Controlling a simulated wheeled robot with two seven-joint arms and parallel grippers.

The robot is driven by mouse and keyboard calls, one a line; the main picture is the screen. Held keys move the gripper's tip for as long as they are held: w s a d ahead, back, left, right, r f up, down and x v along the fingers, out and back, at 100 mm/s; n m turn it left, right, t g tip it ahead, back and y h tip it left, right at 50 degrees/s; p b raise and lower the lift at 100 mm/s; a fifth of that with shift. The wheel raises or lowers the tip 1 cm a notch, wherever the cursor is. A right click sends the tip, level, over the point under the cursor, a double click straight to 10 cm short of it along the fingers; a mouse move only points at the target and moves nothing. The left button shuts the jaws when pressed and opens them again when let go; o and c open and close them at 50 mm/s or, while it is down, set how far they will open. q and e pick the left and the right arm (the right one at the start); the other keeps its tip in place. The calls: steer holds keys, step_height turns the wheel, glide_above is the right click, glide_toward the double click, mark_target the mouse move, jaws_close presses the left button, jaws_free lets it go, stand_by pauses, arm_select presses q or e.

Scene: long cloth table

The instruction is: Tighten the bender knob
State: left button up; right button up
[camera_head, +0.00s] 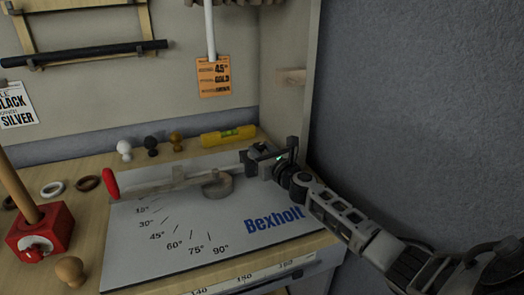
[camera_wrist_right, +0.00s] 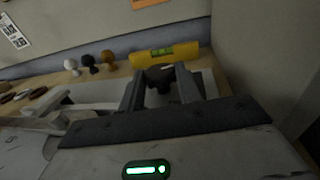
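The bender (camera_head: 170,245) is a pale plate marked with angles and "Bexholt", with a red-handled lever (camera_head: 111,184) and a grey round post (camera_head: 217,185). A dark knob (camera_head: 258,147) sits at its back right corner. My right gripper (camera_head: 270,157) is at this knob. In the right wrist view the knob (camera_wrist_right: 160,76) shows between the two fingers, near their tips. The fingers stand apart, with what looks like a narrow gap on each side; contact is not clear. The knob's lower part is hidden. My left gripper is not in view.
A yellow level (camera_head: 228,135) lies just behind the knob. White, black and brown small knobs (camera_head: 151,145) stand left of it. A red block (camera_head: 40,232) with a wooden rod and several rings are at far left. A grey wall (camera_head: 425,100) rises on the right.

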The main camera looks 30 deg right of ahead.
arm_select(q)
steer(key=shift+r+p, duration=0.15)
steer(key=shift+p, duration=0.15)
arm_select(e)
steer(key=shift+h, duration=0.3)
steer(key=shift+a+m+h, duration=0.15)
steer(key=shift+m+h, duration=0.25)
steer(key=shift+a+m+g+h+p, duration=0.1)
steer(key=shift+m+g+h+p, duration=0.2)
steer(key=shift+m+h+p, duration=0.5)
steer(key=shift+w+a+f+m+g+h+b, duration=0.1)
steer(key=shift+m+g+h+b, duration=0.3)
steer(key=shift+h, duration=0.7)
steer(key=shift+a+f+m+g+h+b, duration=0.1)
steer(key=shift+m+g+h+b, duration=0.35)
steer(key=shift+m+h, duration=0.65)
steer(key=shift+m+g+h+b, duration=0.3)
steer(key=shift+g+h, duration=0.05)
steer(key=shift+h, duration=0.35)
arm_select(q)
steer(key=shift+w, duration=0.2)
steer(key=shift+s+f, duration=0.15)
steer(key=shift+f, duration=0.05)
